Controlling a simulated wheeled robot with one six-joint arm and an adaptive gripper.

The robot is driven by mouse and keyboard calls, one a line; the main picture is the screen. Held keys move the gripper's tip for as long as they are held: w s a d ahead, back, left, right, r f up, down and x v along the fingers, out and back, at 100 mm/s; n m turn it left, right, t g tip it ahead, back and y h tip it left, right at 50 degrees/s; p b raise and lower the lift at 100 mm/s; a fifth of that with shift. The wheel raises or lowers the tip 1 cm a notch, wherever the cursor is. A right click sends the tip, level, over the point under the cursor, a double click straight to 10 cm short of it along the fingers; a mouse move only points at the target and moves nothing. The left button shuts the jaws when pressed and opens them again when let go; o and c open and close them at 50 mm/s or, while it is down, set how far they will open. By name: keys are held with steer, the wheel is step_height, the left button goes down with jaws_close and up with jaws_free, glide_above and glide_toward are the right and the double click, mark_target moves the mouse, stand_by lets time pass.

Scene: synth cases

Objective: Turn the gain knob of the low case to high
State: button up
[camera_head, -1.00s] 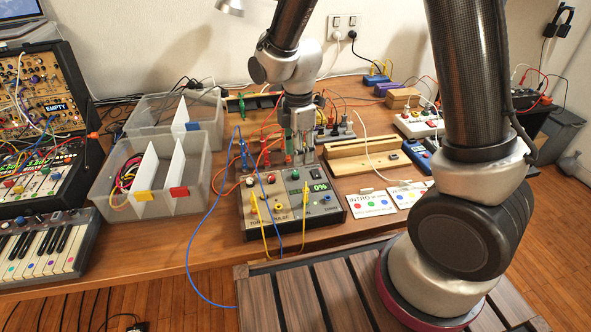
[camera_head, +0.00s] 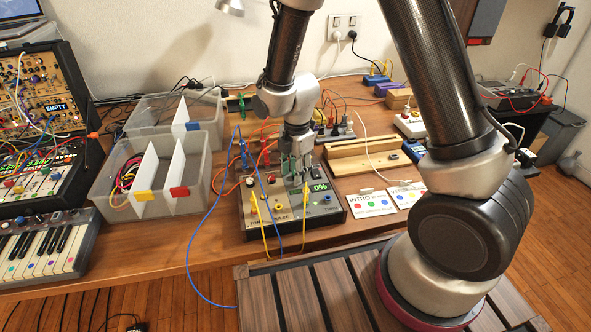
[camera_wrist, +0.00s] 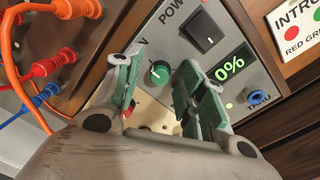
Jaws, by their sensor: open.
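The low case (camera_head: 332,212) stands near the table's front edge, its panel carrying knobs, jacks and cables. In the wrist view a round green knob with a white pointer line (camera_wrist: 159,72) sits on its grey panel (camera_wrist: 185,63). The label above it is mostly hidden; an "N" shows. The display (camera_wrist: 229,65) reads 0%. My gripper (camera_wrist: 161,66) is open, with green-padded fingers on either side of the knob. I cannot tell whether they touch it. In the head view my gripper (camera_head: 296,172) is low over the case and hides the knob.
A black power switch (camera_wrist: 202,32) and a blue THRU jack (camera_wrist: 258,98) are beside the display. Red and orange plugs (camera_wrist: 55,62) crowd the left. Yellow cables (camera_head: 262,232) loop over the case's front. Cards (camera_head: 371,204) lie to the right, a divided bin (camera_head: 108,190) to the left.

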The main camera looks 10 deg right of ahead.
jaws_close()
